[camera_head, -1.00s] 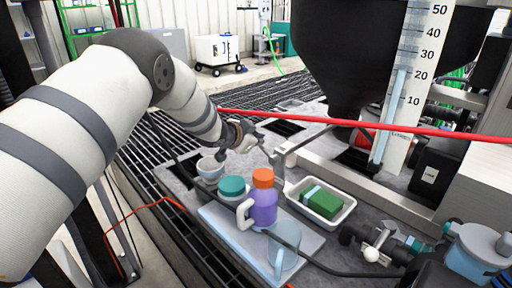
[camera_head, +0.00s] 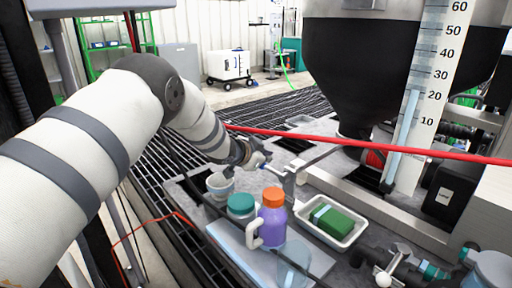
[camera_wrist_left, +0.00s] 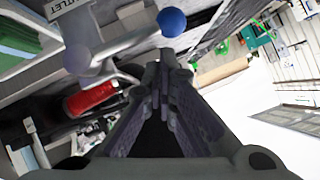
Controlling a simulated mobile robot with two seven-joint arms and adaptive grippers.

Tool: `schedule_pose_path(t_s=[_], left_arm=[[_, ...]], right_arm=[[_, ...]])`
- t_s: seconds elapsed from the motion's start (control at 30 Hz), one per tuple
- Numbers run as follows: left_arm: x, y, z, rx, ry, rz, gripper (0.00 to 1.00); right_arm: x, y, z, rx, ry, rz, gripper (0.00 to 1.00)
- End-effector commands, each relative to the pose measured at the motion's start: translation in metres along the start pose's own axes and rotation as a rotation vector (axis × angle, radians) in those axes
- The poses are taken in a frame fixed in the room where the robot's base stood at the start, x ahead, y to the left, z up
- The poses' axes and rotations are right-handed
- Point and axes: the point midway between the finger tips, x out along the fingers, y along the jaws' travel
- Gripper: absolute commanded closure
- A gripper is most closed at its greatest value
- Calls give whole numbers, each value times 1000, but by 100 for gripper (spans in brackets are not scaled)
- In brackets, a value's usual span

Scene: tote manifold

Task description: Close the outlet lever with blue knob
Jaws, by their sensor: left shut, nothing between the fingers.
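The blue knob (camera_wrist_left: 172,22) is a round ball at the top of the left wrist view. A pale metal lever and fitting (camera_wrist_left: 112,42) lies left of it, near a label (camera_wrist_left: 68,5) ending in "TLET". My left gripper (camera_wrist_left: 166,58) is shut and empty, with its fingertips just below the knob in that picture; I cannot tell whether they touch it. In the head view my left gripper (camera_head: 258,160) is at the metal fitting beside the tray, and the knob is too small to make out. My right gripper is not in view.
A cup (camera_head: 220,186), a teal-lidded jar (camera_head: 241,206), a purple bottle with orange cap (camera_head: 272,217) and a white tray (camera_head: 335,243) with a green sponge (camera_head: 332,221) stand close by.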

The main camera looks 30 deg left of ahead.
Motion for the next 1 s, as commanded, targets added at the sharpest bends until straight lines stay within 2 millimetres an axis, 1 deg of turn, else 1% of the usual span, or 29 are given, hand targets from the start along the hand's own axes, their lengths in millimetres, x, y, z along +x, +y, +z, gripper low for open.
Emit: schedule_pose_path(t_s=[0.03, 0.1, 0.17, 0.2, 0.3, 0.4, 0.5, 0.57, 1.0], left_arm=[[-18, -9, -25, 2, 20, -11, 100], [-33, -13, -42, 1, 27, -16, 100], [-50, -15, -36, -1, 20, -14, 100], [-62, -17, -35, -1, 21, -14, 100], [-88, -20, -32, -1, 19, -12, 100], [-106, -22, -28, -1, 15, -11, 100], [-116, -22, -24, -1, 11, -8, 100], [-119, -22, -22, -1, 9, -6, 100], [-118, -20, -19, 0, 5, -3, 100]], right_arm=[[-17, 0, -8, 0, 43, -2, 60], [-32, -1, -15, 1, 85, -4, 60], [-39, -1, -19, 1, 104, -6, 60], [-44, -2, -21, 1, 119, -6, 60], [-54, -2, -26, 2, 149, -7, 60], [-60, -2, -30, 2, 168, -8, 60], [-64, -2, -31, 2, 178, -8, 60], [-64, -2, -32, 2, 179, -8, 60], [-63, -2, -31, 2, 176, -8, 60]])
